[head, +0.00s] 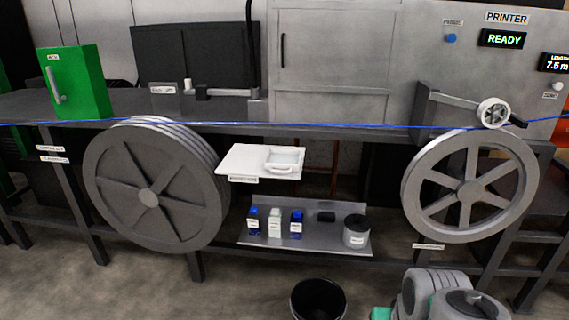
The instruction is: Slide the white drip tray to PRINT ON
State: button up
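A flat white tray-like panel (242,164) sits between the two big wheels, just below the blue cable. On its right half is a shallow pale dish (284,158) with a raised rim and a small front tab. I cannot tell for sure which of the two is the drip tray. A small label (243,180) hangs at the panel's front edge; its text is too small to read. No PRINT ON marking is legible. Grey rounded links of my arm show at the bottom right; my gripper's fingers are not in view.
The blue cable (330,125) runs across the picture above the panel. Large spoked wheels stand left (115,190) and right (430,190). A lower grey shelf (325,238) holds several small bottles and a tub (356,232). A black bin (318,300) stands on the floor in front.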

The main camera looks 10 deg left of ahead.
aim_at(283, 161)
jog(key=u, duration=0.9)
jog(key=i, duration=0.9)
jog(key=u, duration=0.85)
jog(key=i, duration=1.1)
jog(key=z, duration=0.25)
